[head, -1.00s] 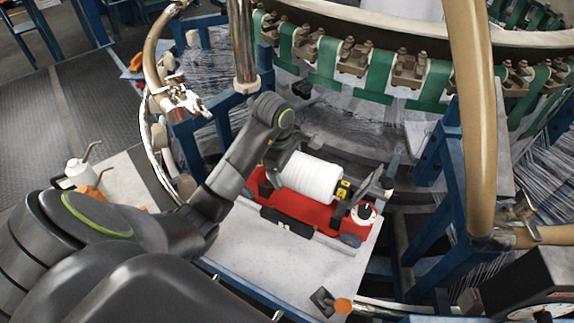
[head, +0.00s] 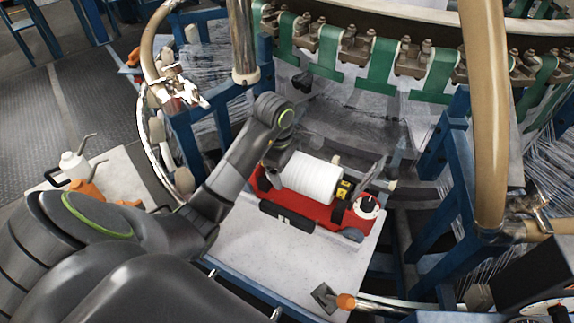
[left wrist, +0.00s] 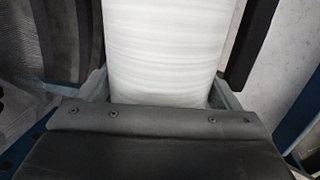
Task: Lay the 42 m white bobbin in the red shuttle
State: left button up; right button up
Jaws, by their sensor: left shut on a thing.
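The white bobbin (head: 311,181) lies lengthwise over the red shuttle (head: 320,215), with a yellow-and-black piece (head: 343,189) at its right end. I cannot tell whether it rests on the shuttle's bed or hangs just above it. The shuttle sits on a light grey table, and its red body shows at both ends and along the front. My left gripper (head: 283,160) is at the bobbin's left end, shut on it. In the left wrist view the bobbin (left wrist: 158,50) fills the middle between the fingers. My right gripper is not in view.
The grey table (head: 270,250) is clear in front of the shuttle, apart from a small dark tool with an orange knob (head: 345,301). An oil can (head: 72,163) stands at the left. The loom ring with green straps (head: 380,68) is behind, and a tan post (head: 482,120) rises at the right.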

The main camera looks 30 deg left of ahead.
pick_arm(q)
jog(key=shift+f+b, duration=1.45)
jog(key=shift+f, duration=0.1)
jog(key=shift+f+b, duration=0.95)
jog(key=o, duration=1.5)
jog(key=shift+f, duration=0.1)
jog(key=s+r+p, duration=0.1)
jog(key=r+p, duration=0.4)
jog(key=p, duration=0.1)
jog(key=s+r+p, duration=0.1)
jog(key=r+p, duration=0.5)
jog(key=a+r+p, duration=0.1)
jog(key=r+p, duration=0.4)
jog(key=r, duration=0.1)
jog(key=shift+s+r+p, duration=0.2)
jog(key=shift+s+p, duration=0.2)
